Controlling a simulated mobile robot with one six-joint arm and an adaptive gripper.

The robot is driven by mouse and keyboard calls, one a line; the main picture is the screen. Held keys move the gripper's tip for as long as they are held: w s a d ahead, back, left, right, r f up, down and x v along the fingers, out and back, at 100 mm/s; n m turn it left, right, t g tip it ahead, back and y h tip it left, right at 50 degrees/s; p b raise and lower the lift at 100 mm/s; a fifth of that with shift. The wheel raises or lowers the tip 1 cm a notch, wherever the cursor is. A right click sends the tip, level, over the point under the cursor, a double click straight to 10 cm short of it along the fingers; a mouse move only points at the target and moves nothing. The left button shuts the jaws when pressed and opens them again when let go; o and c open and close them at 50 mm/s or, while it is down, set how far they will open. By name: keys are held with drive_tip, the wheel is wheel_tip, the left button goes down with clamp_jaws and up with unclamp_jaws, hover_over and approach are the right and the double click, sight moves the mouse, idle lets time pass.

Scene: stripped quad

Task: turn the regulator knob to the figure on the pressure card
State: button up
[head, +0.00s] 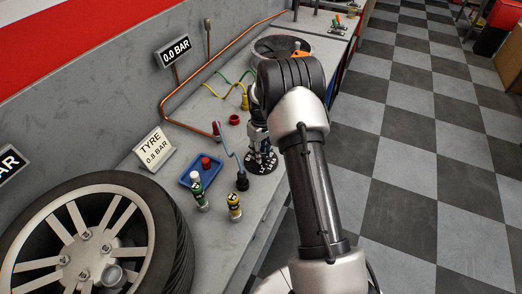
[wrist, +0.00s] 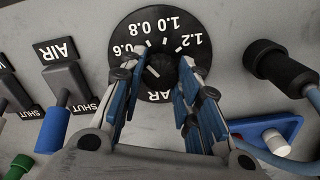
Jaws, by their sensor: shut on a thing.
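The regulator knob (wrist: 160,68) is dark and sits at the centre of a round black dial (wrist: 143,24), which carries white figures including 0.6, 0.8, 1.0 and 1.2. My gripper (wrist: 157,74) has its blue-padded fingers on either side of the knob and is shut on it. I cannot tell clearly which figure the knob's mark points to. In the head view the dial (head: 262,168) lies on the bench under my gripper (head: 259,150), which hides the knob. The pressure card (head: 156,150) reads TYRE 0.8 BAR. A display (head: 174,52) behind reads 0.0 BAR.
A wheel (head: 150,190) is at the left.

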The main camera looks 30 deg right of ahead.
drive_tip(key=shift+m, duration=1.5)
drive_tip(key=o, duration=1.1)
wheel_tip(320, 180, up, 12)
